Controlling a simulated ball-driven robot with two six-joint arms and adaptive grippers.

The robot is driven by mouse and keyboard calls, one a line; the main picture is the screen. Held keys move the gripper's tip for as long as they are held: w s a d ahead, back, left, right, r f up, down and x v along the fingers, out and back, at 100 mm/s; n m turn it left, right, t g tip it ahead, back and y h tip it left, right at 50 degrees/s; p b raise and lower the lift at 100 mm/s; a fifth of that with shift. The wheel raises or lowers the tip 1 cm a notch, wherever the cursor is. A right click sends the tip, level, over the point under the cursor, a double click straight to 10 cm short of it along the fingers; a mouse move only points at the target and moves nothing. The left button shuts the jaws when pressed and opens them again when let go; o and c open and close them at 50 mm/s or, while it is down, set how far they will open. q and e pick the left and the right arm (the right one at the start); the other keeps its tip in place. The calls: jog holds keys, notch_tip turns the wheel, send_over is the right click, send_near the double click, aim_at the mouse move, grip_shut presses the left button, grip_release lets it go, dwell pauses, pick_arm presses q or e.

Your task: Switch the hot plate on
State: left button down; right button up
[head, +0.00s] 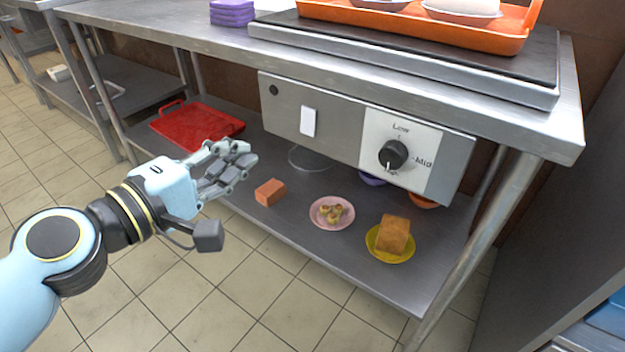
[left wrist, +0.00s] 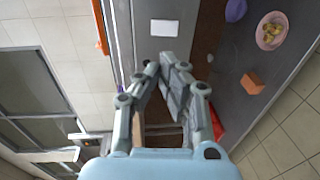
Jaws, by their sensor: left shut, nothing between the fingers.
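The hot plate's grey control panel (head: 345,133) hangs under the front edge of the steel table. It has a black round knob (head: 392,154) at its right, with "Low" above and "Mid" to the right. A white mark shows at the knob's lower side. A white rectangle (head: 308,121) sits left of the knob; it also shows in the left wrist view (left wrist: 164,28). My left gripper (head: 240,158) is left of the panel, apart from it, shut and empty. In the left wrist view its fingers (left wrist: 166,68) meet below the white rectangle. My right gripper is not in view.
An orange tray (head: 420,30) rests on the dark plate top (head: 350,38). The lower shelf (head: 300,245) holds a red tray (head: 190,122), a brick-coloured block (head: 270,192), a pink plate (head: 318,222) and a yellow plate (head: 408,252). Tiled floor is clear in front.

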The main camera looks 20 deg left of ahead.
pick_arm(q)
jog(key=f, duration=0.1)
jog(key=f+b, duration=0.1)
jog(key=f, duration=0.1)
jog(key=shift+s, duration=0.25)
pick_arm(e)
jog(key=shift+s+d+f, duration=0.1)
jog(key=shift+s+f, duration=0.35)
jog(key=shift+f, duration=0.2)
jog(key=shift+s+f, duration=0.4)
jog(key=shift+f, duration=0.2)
pick_arm(q)
send_near(306, 134)
jog(key=x, duration=0.3)
jog(key=shift+b+x, duration=0.45)
jog(key=shift+x, duration=1.75)
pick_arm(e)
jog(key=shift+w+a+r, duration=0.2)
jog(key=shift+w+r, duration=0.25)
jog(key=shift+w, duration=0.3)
